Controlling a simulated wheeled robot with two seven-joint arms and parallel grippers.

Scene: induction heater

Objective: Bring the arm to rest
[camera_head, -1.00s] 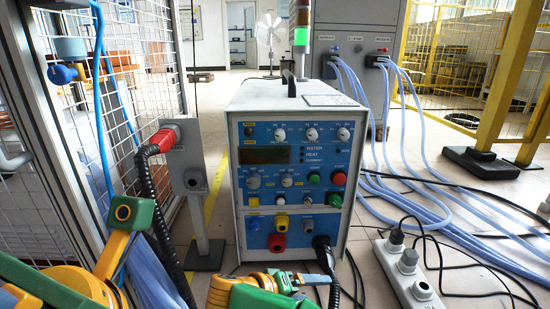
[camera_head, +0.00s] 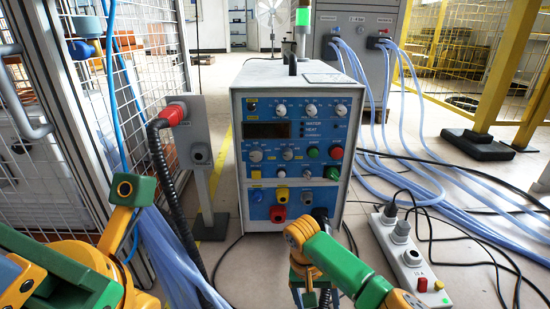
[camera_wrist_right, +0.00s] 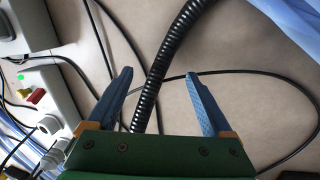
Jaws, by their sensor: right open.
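My right arm comes in from the bottom right of the head view, in front of the heater. My right gripper hangs low there and is partly cut off by the bottom edge. In the right wrist view my right gripper (camera_wrist_right: 158,74) shows two blue fingers spread wide with nothing held between them. A black corrugated hose (camera_wrist_right: 152,80) passes behind the gap, above a pale floor. My left arm (camera_head: 95,265) shows as green and yellow links at the lower left of the head view. Its fingers are not visible.
The induction heater (camera_head: 295,105) stands in the centre, with knobs and coloured buttons. A grey post with a red plug (camera_head: 173,114) and black hose stands left of it, beside a mesh fence. A power strip (camera_head: 398,245) and blue hoses (camera_head: 405,150) lie on the right.

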